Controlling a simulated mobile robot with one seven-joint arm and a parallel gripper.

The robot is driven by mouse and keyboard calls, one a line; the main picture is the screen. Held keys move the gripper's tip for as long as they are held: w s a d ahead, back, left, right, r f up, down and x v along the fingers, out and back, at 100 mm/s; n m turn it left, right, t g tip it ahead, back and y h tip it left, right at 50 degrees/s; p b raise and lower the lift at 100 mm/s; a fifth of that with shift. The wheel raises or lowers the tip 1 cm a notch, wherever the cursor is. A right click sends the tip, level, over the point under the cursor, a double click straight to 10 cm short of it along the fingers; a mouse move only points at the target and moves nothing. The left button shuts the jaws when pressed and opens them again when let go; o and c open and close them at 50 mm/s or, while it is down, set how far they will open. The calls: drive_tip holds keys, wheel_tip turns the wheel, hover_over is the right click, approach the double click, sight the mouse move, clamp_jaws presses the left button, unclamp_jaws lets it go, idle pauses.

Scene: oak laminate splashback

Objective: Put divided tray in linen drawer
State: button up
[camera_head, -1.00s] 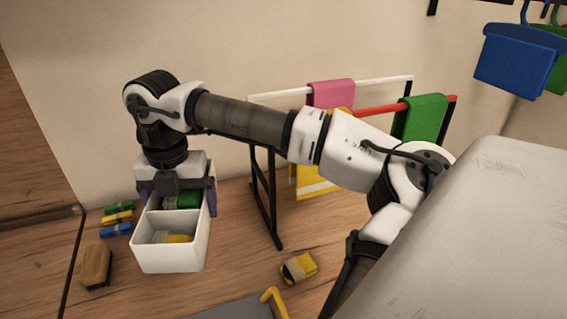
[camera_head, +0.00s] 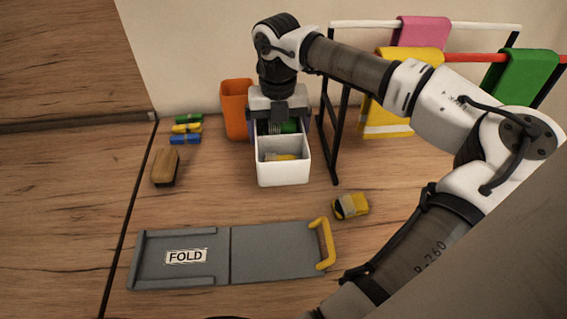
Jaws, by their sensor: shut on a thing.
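The divided tray (camera_head: 284,174) is a white box with a cross wall. A green item (camera_head: 290,127) lies in its far compartment and a yellow item (camera_head: 281,157) in its near one. My gripper (camera_head: 278,112) points down at the tray's far end and is shut on it; the fingertips are partly hidden. I cannot tell whether the tray touches the wooden surface. I see no open drawer; a wooden front (camera_head: 65,60) with a dark seam is at the left.
An orange bin (camera_head: 236,108) stands behind the tray. A rack (camera_head: 335,130) with hanging cloths is at the right. A grey folding board (camera_head: 275,252), a yellow roll (camera_head: 350,206), a brush (camera_head: 165,167) and small coloured bundles (camera_head: 187,129) lie on the surface.

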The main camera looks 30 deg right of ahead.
wheel_tip(320, 180, down, 9)
drive_tip(key=b, duration=0.3)
drive_tip(key=shift+f+b, duration=0.15)
drive_tip(key=shift+b, duration=0.2)
drive_tip(key=shift+f, duration=0.1)
drive_tip(key=shift+f, duration=0.15)
drive_tip(key=o, duration=0.7)
drive_tip(key=shift+o, duration=0.2)
